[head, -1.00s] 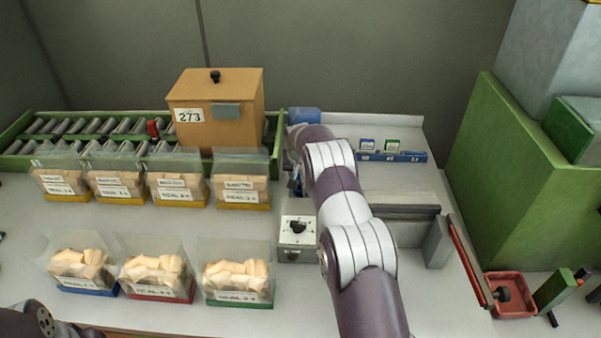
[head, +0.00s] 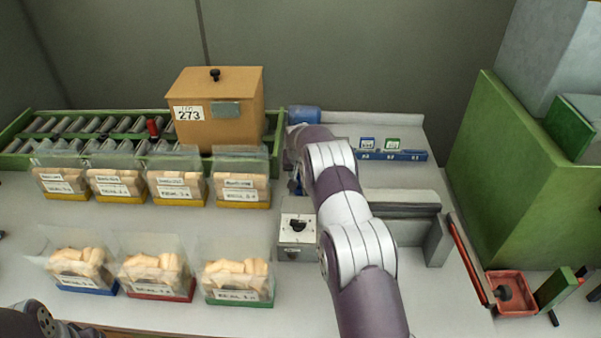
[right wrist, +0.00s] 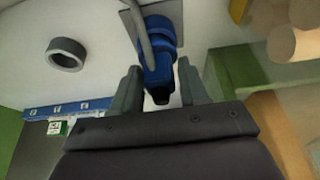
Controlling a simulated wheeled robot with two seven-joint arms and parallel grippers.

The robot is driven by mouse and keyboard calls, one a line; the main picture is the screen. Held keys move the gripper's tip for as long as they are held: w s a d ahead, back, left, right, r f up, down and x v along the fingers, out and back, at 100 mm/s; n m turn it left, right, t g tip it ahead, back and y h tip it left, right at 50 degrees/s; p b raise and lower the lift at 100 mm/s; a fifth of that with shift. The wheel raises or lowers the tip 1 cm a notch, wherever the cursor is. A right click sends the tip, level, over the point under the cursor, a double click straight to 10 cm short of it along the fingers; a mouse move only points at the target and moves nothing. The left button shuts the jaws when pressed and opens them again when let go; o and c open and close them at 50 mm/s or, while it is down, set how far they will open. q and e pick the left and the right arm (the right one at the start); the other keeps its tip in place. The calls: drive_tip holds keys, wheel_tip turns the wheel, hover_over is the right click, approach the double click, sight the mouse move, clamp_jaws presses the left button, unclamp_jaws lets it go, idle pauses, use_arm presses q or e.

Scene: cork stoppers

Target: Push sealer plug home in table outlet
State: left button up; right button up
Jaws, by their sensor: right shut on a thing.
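The blue sealer plug (right wrist: 158,75) shows in the right wrist view, with a black end facing the camera. My right gripper (right wrist: 158,70) is shut on it, with a grey finger on either side. Beyond the plug is a round blue outlet (right wrist: 159,32) on a grey plate, in line with the plug. I cannot tell how deep the plug sits. In the head view a blue fitting (head: 304,116) shows at the table's back, beside my right wrist, which hides the right gripper and the plug. My left gripper is not in view.
A grey sealer body (head: 400,205) stands right of my right arm. A small box with a black knob (head: 297,226) stands left of it. Bagged corks in trays (head: 238,283) fill the left. A brown box (head: 218,105) and roller conveyor (head: 90,135) stand behind. A green block (head: 505,170) is at right.

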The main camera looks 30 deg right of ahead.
drive_tip(key=shift+f+b, duration=0.4)
drive_tip(key=shift+f, duration=0.2)
drive_tip(key=o, duration=1.2)
drive_tip(key=shift+c, duration=0.2)
drive_tip(key=b+v, duration=0.1)
drive_tip(key=v, duration=1.1)
drive_tip(key=shift+s+a+r, duration=0.15)
drive_tip(key=shift+a+r, duration=0.05)
drive_tip(key=shift+r, duration=0.15)
